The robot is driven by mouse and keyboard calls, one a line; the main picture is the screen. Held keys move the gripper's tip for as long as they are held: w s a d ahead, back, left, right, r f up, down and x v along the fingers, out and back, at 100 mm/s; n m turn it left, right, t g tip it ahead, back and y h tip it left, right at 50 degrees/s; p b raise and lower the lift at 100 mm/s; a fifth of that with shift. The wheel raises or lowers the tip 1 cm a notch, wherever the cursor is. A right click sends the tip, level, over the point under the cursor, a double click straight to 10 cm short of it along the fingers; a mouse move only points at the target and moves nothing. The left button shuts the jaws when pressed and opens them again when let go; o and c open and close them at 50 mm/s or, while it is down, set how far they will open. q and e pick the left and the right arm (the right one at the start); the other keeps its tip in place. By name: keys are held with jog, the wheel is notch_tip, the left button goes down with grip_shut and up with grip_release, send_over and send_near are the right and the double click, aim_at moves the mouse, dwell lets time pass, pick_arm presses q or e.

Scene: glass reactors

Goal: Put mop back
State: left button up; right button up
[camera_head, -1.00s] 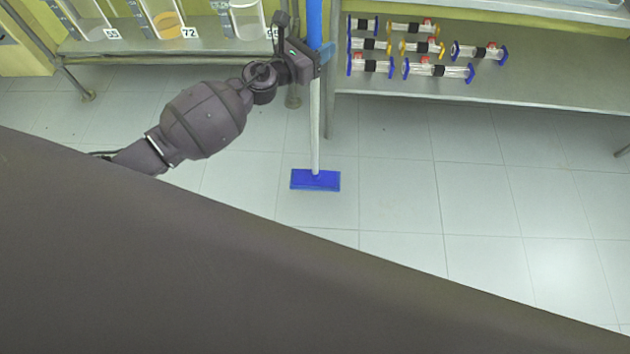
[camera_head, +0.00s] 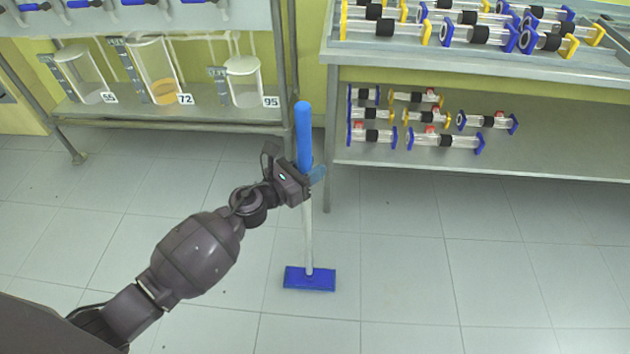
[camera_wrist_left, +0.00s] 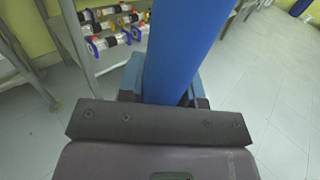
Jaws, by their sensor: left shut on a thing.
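The mop (camera_head: 304,137) has a blue grip on top, a white pole and a flat blue head (camera_head: 309,278). It stands upright near the gap between the left rack and the right table. In the left wrist view the blue handle (camera_wrist_left: 182,50) runs up between the fingers. The mop head is close to or on the tile floor; I cannot tell which. My right gripper is not in view.
A metal rack (camera_head: 180,112) with beakers numbered 55, 72 and 95 stands at the back left. A metal table (camera_head: 480,78) with several glass reactors and a lower shelf (camera_head: 560,150) stands at the right. The tile floor (camera_head: 420,290) in front is clear.

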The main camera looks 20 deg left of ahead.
pick_arm(q)
notch_tip(320, 180, down, 5)
jog(key=b, duration=0.2)
jog(key=shift+b, duration=0.4)
jog(key=o, duration=0.9)
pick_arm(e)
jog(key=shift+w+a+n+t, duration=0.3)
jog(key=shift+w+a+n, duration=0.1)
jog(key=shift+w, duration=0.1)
pick_arm(q)
jog(key=shift+o, duration=0.2)
jog(key=shift+r, duration=0.1)
jog(key=v, duration=1.2)
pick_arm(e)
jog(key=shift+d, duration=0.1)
